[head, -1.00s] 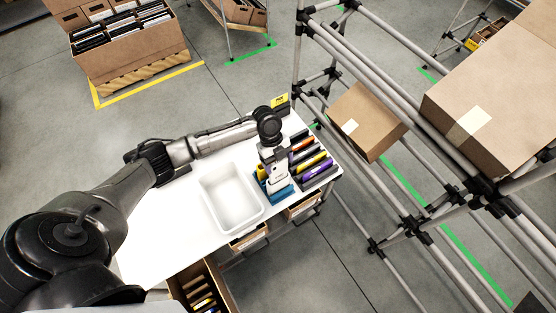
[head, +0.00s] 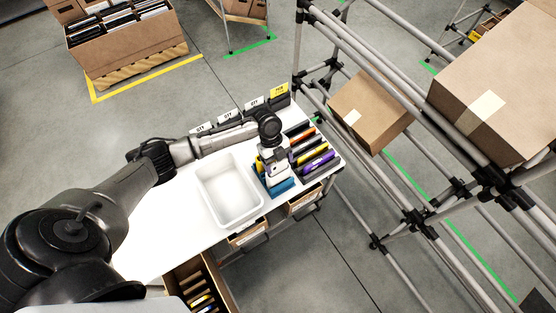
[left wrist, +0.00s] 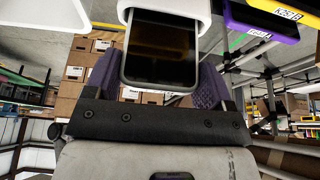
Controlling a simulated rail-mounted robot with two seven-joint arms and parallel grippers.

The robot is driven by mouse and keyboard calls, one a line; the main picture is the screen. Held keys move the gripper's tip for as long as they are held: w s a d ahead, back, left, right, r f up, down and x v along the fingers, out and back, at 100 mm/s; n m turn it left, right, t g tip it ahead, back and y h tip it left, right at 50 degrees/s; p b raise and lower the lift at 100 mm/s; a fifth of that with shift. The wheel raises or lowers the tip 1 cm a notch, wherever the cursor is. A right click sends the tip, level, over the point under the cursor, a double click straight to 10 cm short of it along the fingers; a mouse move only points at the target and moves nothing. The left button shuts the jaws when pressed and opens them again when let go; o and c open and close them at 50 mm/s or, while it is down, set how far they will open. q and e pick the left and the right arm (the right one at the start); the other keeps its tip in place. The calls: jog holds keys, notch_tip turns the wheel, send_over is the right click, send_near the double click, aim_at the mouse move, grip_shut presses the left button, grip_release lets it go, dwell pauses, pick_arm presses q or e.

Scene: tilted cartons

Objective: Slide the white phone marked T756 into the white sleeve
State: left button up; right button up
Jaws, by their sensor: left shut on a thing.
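In the left wrist view a phone (left wrist: 160,60) with a dark screen and pale rim stands between the purple finger pads of my left gripper (left wrist: 160,85). My left gripper is shut on it. A white rounded sleeve (left wrist: 204,12) surrounds the phone's far end at the top of that view, so the phone appears partly inside it; how deep I cannot tell. The phone's marking is not readable. In the head view my left gripper (head: 276,170) points down over the blue holder (head: 277,188) at the rack's left side, mostly hiding phone and sleeve. My right gripper is out of view.
Orange, yellow and purple sleeves (head: 315,162) stand in the dark rack to the right. An empty white tray (head: 230,190) sits on the white table (head: 160,225). Label cards (head: 254,104) line the back edge.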

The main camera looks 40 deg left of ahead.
pick_arm(q)
jog(key=shift+f+b, duration=0.7)
jog(key=shift+f, duration=0.7)
jog(key=shift+f, duration=0.1)
jog(key=shift+f+b, duration=0.25)
jog(key=shift+b, duration=0.05)
dwell(0.4)
